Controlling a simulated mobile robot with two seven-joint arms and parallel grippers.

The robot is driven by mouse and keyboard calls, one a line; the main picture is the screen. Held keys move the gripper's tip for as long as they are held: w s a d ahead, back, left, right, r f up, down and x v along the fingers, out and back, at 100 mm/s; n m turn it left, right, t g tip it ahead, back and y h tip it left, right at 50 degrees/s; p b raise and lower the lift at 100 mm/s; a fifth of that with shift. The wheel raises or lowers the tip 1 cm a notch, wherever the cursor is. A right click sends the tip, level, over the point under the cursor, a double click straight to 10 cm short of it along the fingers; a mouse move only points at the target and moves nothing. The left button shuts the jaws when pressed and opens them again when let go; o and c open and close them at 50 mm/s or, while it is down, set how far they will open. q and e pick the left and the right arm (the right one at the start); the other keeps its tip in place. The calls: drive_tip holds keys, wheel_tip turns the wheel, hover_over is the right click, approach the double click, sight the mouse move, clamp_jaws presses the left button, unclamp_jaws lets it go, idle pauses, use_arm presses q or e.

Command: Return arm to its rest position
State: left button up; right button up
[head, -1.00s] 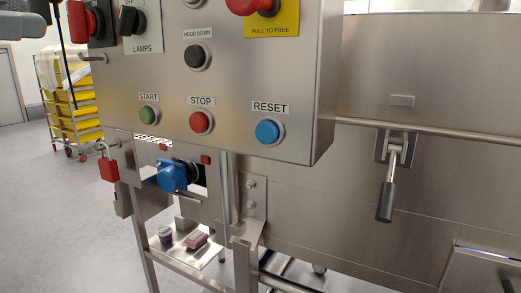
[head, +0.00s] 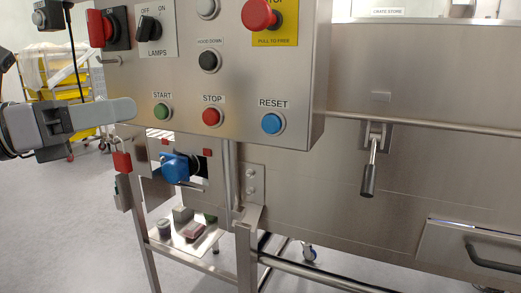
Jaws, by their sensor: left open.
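My left gripper (head: 118,111) reaches in from the left edge in the head view, its pale grey finger pointing right. It is open, with nothing seen in it; one finger hides most of the other. The fingertip is near the lower left corner of the steel control panel (head: 240,100), left of the green START button (head: 162,112). I cannot tell whether it touches the panel. My right gripper is not in view.
The panel carries a red STOP button (head: 212,117), a blue RESET button (head: 271,124) and a red emergency knob (head: 261,14). Below hang a red padlock (head: 121,160) and a blue plug (head: 175,168). A lever handle (head: 369,180) juts out right. Open floor lies left.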

use_arm(q)
wheel_tip(320, 180, down, 27)
drive_tip(key=w+n+t+y+p, duration=0.3)
drive_tip(key=n+t+y, duration=0.5)
drive_tip(key=n, duration=2.2)
drive_tip(key=s+f+n+g+y, duration=0.2)
drive_tip(key=s+f+n, duration=0.4)
drive_tip(key=s+f, duration=0.3)
drive_tip(key=s+f+n+g+y+p, duration=0.1)
drive_tip(key=s+f+n+g+y, duration=0.2)
drive_tip(key=f, duration=1.3)
drive_tip(key=s+n+g, duration=0.2)
drive_tip(key=s+n, duration=0.2)
drive_tip(key=s, duration=0.2)
drive_tip(key=shift+d+f, duration=0.2)
drive_tip(key=shift+f, duration=0.2)
